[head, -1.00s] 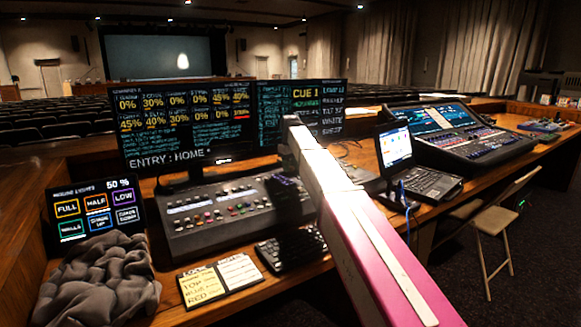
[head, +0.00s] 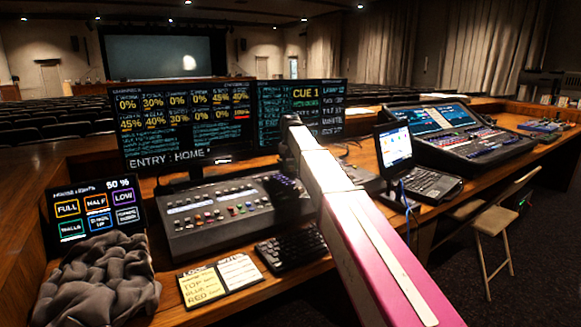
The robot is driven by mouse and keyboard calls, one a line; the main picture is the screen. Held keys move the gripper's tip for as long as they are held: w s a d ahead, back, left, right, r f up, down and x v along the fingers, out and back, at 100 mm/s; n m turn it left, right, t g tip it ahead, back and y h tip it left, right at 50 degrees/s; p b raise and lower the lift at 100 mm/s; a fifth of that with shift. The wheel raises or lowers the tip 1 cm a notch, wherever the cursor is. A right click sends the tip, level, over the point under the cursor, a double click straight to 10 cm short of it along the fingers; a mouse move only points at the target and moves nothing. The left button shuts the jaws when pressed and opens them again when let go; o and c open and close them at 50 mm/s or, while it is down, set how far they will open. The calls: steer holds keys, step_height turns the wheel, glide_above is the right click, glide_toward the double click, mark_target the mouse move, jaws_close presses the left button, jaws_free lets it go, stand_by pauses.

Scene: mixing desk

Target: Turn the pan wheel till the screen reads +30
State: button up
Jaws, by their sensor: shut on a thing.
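The lighting console (head: 205,215) stands on the desk, with rows of lit buttons. My gripper (head: 286,190) is a small dark shape pointing down at the console's right part, below the end of my white and pink arm. It is shut on what I take to be the pan wheel; the fingers and the wheel are too dark and small to make out. The right monitor (head: 275,110) shows CUE 1 and lines of small text, partly covered by my arm; I cannot read a pan value. A bright spot of light (head: 190,62) shows on the far stage screen.
The left monitor (head: 185,125) reads ENTRY: HOME. A touch panel (head: 97,207), a grey cloth (head: 97,283) and a note card (head: 219,279) are at the left front. A keyboard (head: 292,249) lies before the console.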

mark_target(290, 167)
stand_by(0.3)
steer(key=o, duration=0.6)
steer(key=shift+o, duration=0.2)
step_height(290, 167, up, 11)
steer(key=shift+s+f, duration=0.1)
